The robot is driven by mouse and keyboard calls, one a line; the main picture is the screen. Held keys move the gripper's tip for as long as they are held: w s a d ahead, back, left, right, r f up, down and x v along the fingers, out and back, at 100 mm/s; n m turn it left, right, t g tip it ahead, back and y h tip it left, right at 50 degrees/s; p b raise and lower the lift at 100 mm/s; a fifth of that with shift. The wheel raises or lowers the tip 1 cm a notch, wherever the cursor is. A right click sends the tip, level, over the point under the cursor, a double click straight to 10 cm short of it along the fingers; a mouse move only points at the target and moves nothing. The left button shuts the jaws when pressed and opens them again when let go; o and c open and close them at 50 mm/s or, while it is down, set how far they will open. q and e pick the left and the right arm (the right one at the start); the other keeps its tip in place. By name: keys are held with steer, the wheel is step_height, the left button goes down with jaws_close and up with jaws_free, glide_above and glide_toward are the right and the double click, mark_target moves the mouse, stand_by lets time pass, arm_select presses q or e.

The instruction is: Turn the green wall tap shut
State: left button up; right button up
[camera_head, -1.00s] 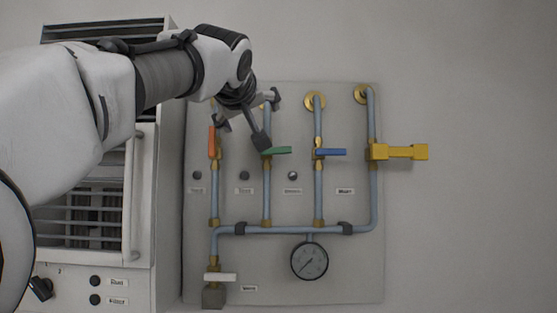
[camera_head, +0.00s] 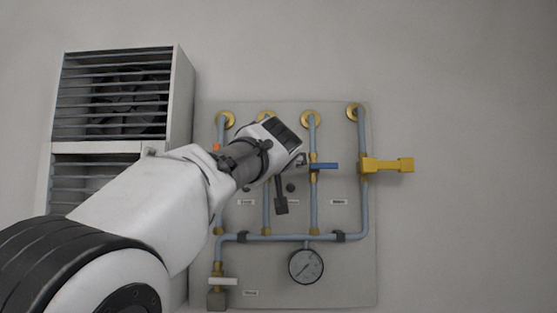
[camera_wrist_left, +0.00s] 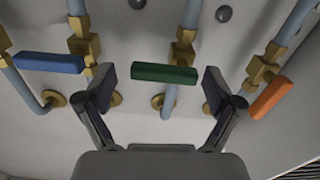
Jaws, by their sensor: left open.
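The green tap handle (camera_wrist_left: 165,74) lies crosswise to its pipe in the left wrist view, below its brass valve body (camera_wrist_left: 182,48). In the head view my left arm hides this handle. My left gripper (camera_wrist_left: 161,92) is open, with one finger on either side of the handle's ends and a gap at each side. In the head view the left gripper (camera_head: 290,180) is in front of the panel, between the green tap's pipe and the blue tap. My right gripper is not in view.
The blue handle (camera_head: 324,166) is close to the right of my gripper. The orange handle (camera_wrist_left: 271,98) is on the other side in the wrist view. A yellow handle (camera_head: 387,165), a gauge (camera_head: 306,266) and a white handle (camera_head: 222,281) are also on the panel. A louvred cabinet (camera_head: 180,95) stands left.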

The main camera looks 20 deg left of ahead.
arm_select(q)
steer(key=shift+w+a+f, duration=0.25)
steer(key=shift+w+a, duration=0.05)
steer(key=shift+w, duration=0.1)
steer(key=shift+c, duration=1)
steer(key=shift+w+a, duration=0.15)
steer(key=shift+a, duration=0.05)
steer(key=c, duration=0.5)
steer(key=shift+d, duration=0.15)
steer(key=c, duration=0.4)
steer(key=shift+d, duration=0.1)
steer(key=shift+c, duration=0.2)
steer(key=shift+s+m, duration=0.2)
steer(key=shift+m, duration=0.4)
steer(key=o, duration=1.1)
steer(key=shift+s, duration=0.1)
steer(key=shift+o, duration=0.2)
steer(key=shift+s+r, duration=0.1)
steer(key=shift+s, duration=0.15)
steer(key=shift+w, duration=0.25)
